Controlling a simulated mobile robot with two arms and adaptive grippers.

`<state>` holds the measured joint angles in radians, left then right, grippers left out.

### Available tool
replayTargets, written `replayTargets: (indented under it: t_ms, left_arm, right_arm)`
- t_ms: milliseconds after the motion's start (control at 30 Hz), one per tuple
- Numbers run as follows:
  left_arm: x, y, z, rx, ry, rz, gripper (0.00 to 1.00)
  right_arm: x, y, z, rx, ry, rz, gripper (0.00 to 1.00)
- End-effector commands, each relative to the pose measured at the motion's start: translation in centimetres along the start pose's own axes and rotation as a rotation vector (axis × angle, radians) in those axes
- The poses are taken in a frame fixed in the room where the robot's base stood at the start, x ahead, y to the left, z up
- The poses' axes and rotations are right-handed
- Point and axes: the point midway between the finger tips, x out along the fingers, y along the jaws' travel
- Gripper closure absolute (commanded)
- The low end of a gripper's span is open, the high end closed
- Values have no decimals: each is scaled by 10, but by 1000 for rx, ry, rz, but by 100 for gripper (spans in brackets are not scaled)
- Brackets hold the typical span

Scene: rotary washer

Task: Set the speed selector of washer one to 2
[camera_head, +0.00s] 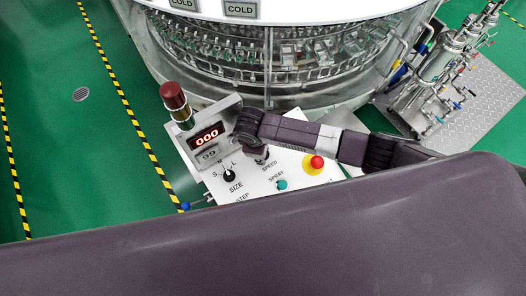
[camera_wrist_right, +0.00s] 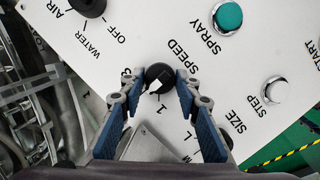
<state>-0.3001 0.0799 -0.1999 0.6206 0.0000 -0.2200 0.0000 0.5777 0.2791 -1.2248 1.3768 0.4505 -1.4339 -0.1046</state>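The speed selector is a round black knob (camera_wrist_right: 159,77) beside the printed word SPEED on the white control panel (camera_head: 212,189). Its pale pointer mark faces the lower left, near a printed 1, in the right wrist view. My right gripper (camera_wrist_right: 160,80) reaches down to the panel with one blue-padded finger on each side of the knob. The fingertips look close against its sides, and nothing else is between them. In the head view my right gripper (camera_head: 255,154) hides most of this knob. My left gripper is not in view.
A black size knob (camera_head: 229,175), teal spray button (camera_head: 282,185) and red emergency button (camera_head: 317,162) surround the selector. A red signal lamp (camera_head: 173,96) and a display reading 000 (camera_head: 206,136) stand at the panel's left. The washer drum (camera_head: 270,95) is behind; green floor is free at left.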

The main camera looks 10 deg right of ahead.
Motion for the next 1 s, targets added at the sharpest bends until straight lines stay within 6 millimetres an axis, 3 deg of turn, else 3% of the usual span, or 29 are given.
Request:
replayTargets:
  t_ms: [133,533,667,1000]
  left_arm:
    - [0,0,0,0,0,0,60]
    - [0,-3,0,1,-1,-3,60]
    - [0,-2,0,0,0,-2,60]
    - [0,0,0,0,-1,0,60]
  right_arm:
    - [0,0,0,1,1,0,53]
    - [-9,0,0,1,1,0,53]
    - [-28,0,-1,1,3,0,53]
    - [-98,1,-1,0,4,1,53]
